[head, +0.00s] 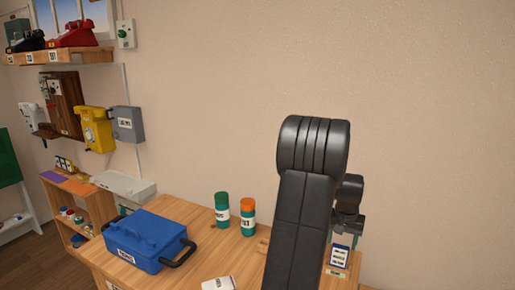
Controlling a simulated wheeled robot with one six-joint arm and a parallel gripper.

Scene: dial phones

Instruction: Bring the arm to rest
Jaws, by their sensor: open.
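My arm (305,205) rises in front of the table at the right of the head view, with its dark elbow at the top. Behind it to the right, a lower dark wrist part of mine (350,193) shows.
The wooden table (200,203) bears a blue toolbox (145,240), a green-capped canister (222,210), an orange-capped canister (247,217) and a small labelled card box (339,258) close to my arm. Wall phones, including a yellow one (95,130), hang at the left. Bare wall fills the upper right.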

